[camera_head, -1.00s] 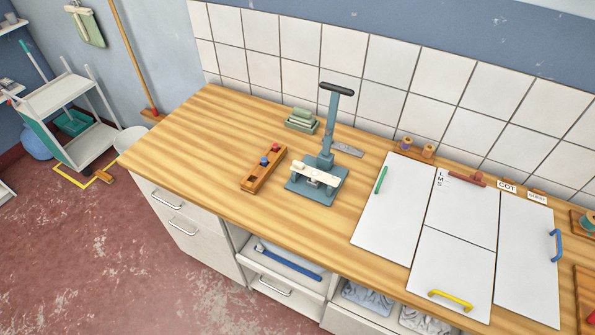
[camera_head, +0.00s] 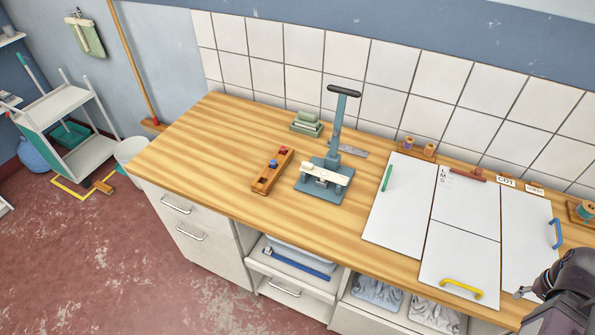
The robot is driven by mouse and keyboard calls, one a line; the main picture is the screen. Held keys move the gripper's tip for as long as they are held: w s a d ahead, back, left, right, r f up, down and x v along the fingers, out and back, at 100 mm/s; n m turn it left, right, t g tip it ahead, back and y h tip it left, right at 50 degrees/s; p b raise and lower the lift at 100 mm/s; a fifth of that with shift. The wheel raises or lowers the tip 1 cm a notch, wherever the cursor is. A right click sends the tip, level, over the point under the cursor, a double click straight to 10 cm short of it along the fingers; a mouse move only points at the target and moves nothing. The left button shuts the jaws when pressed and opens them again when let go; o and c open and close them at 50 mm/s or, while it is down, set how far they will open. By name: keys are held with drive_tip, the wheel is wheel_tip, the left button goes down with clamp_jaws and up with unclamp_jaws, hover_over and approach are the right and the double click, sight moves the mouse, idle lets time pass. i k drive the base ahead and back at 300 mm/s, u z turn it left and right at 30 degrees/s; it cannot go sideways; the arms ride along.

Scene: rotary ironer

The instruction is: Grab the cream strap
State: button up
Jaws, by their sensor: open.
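A cream strap-like bar (camera_head: 325,172) lies across the base of a blue-grey hand press (camera_head: 322,190) on the wooden worktop, below the press's upright lever. A green cloth or bag (camera_head: 85,35) with a cream strip hangs on the wall at the upper left; I cannot tell if that strip is a strap. My gripper (camera_head: 522,293) shows in part at the lower right corner, dark with a small grey tip, near the worktop's front edge. It is open and empty, far to the right of the press. The rest of it is cut off by the frame.
A wooden block with red and blue knobs (camera_head: 272,170) sits left of the press, and stacked green pads (camera_head: 307,124) behind it. White panels with green, yellow and blue handles (camera_head: 400,205) cover the right. The worktop's left part (camera_head: 205,140) is clear.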

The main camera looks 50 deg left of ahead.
sight(306, 166)
drive_tip(key=u, duration=1.2)
drive_tip(key=k, duration=0.95)
drive_tip(key=i, duration=0.65)
